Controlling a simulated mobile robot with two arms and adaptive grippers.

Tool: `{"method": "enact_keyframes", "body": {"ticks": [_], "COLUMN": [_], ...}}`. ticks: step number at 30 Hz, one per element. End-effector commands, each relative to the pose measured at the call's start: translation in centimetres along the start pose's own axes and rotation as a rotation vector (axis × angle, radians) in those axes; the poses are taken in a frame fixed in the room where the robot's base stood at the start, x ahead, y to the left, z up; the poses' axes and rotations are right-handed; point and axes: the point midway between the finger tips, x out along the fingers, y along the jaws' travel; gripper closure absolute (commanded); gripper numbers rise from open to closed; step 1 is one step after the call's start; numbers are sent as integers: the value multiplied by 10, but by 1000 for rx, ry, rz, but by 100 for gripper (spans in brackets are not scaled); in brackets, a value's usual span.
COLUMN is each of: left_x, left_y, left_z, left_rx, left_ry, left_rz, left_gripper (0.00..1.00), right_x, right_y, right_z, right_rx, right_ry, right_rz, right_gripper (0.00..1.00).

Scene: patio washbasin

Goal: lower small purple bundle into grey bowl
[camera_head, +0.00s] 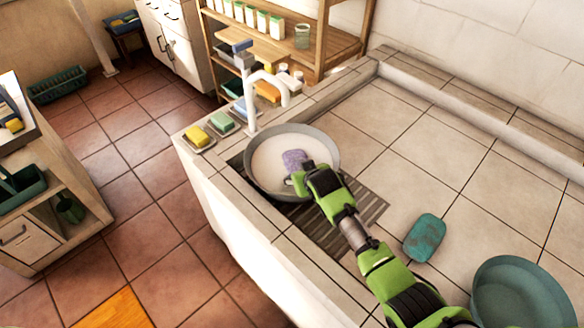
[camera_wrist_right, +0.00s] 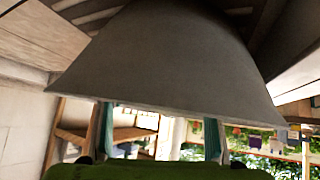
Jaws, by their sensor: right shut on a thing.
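The small purple bundle (camera_head: 293,158) shows in the head view at the tip of my right gripper (camera_head: 299,176), which is shut on it. The bundle appears over the inside of the grey bowl (camera_head: 262,153), near its right side; I cannot tell whether it touches the bowl. The bowl sits upright under the white tap. In the right wrist view, the bowl's grey outer wall (camera_wrist_right: 165,60) fills the upper middle. It hides the bundle and the fingertips; only parts of two teal fingers show below the rim line. My left gripper is not in view.
The white tap (camera_head: 254,100) rises at the bowl's far left edge. A yellow soap (camera_head: 197,136) and a green soap (camera_head: 222,122) lie near it. A teal block (camera_head: 425,237) and a teal bowl (camera_head: 520,296) are at right. The tiled counter behind is clear.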

Motion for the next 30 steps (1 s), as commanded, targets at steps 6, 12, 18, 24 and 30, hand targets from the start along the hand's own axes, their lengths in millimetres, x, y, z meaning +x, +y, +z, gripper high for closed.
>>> {"method": "enact_keyframes", "body": {"ticks": [6,12,18,24,30], "left_x": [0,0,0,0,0], "left_y": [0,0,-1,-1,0], "left_z": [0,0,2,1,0], "left_rx": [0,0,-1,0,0], "left_ry": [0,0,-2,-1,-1], "left_rz": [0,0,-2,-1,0], "left_gripper": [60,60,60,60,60], "right_x": [0,0,-5,-28,-62], "right_y": [0,0,0,0,0], "right_z": [-1,1,1,0,0], "right_rx": [0,0,0,0,0], "right_ry": [2,-1,0,2,3], "right_rz": [0,0,0,-1,-1], "right_gripper": [24,24,24,24,24]}}
